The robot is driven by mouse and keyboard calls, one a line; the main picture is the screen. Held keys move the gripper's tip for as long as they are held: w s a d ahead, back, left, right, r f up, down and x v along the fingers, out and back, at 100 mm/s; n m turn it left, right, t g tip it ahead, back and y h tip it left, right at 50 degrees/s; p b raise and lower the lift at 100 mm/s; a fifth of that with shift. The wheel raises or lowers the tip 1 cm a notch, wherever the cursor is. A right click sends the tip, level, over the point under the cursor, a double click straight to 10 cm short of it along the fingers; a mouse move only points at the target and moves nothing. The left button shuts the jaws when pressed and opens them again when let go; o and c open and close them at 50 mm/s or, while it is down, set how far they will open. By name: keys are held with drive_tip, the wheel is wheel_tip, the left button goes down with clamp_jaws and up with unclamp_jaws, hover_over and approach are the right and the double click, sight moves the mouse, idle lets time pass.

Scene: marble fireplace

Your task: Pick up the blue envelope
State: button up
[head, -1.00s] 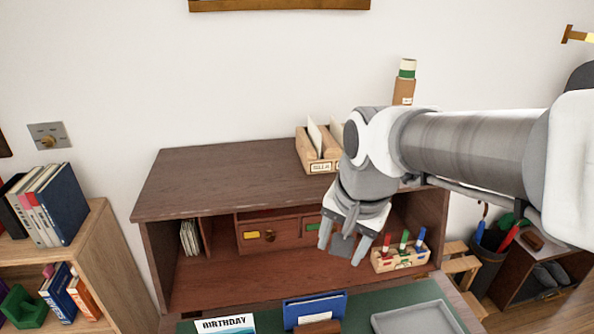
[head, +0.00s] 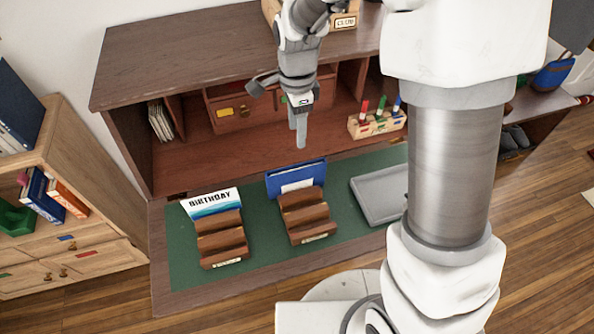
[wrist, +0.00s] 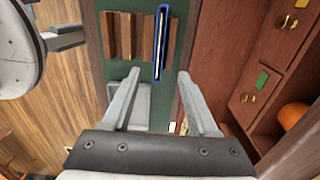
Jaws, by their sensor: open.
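The blue envelope (head: 297,175) stands upright in the rear slot of a brown wooden holder (head: 304,218) on the green desk mat, with a white panel on its front. In the wrist view it shows edge-on as a thin blue-and-white strip (wrist: 160,42) beside the brown slats. My gripper (head: 279,116) is open and empty, above and behind the envelope in the head view. In the wrist view the gripper (wrist: 158,78) has its fingers spread, with the envelope in line with the gap and beyond the tips, apart from them.
A second holder (head: 222,242) with a "BIRTHDAY" card (head: 210,203) stands to the left. A grey tray (head: 380,194) lies to the right. The desk hutch (head: 215,150) rises behind, with drawers and a pen box (head: 377,124). Bare mat lies between the holders.

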sight(297, 168)
wheel_tip(297, 168, down, 13)
clamp_jaws()
idle(0.7)
idle(1.2)
